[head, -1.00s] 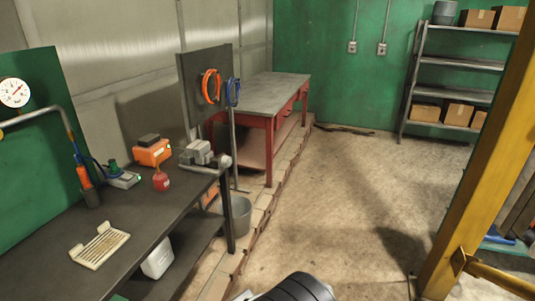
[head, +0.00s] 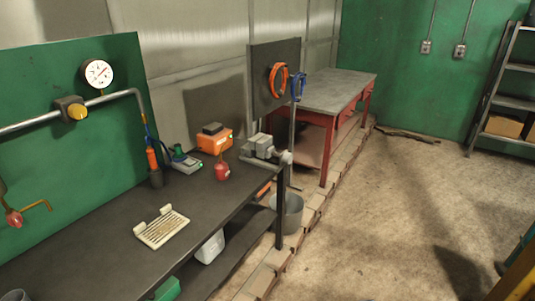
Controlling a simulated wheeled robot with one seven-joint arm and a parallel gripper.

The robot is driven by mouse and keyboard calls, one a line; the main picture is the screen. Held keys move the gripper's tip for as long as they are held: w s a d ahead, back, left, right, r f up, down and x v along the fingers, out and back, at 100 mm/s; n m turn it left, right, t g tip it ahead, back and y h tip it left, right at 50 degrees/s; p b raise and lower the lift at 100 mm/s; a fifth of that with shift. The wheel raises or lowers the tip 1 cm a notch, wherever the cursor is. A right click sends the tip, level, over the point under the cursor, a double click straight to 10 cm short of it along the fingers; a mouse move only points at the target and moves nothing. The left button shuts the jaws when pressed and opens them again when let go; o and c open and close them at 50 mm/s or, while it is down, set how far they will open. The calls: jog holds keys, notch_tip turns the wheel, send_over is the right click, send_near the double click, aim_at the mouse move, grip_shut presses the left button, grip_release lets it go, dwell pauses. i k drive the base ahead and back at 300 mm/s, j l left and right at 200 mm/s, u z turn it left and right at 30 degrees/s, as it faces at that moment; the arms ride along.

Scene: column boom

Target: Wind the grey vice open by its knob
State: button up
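The grey vice (head: 262,148) sits at the far right end of the dark workbench (head: 110,240), near its front corner. Its knob (head: 287,157) is a pale round shape at the vice's right end, over the bench edge. The vice is small in the head view, so I cannot tell how far its jaws are apart. My gripper is not in view.
An orange box (head: 214,140) and a red can (head: 222,170) stand left of the vice. A pale slotted tray (head: 162,228) lies nearer on the bench. A grey bucket (head: 288,212) stands on the floor below the vice. The floor (head: 380,230) to the right is open.

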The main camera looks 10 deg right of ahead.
aim_at(286, 158)
jog(key=i+l+u, duration=0.55)
jog(key=l+u, duration=0.25)
jog(key=i+l+u, duration=0.3)
jog(key=l+u, duration=0.25)
jog(key=l, duration=0.15)
jog(key=l+u, duration=0.25)
jog(key=l, duration=0.15)
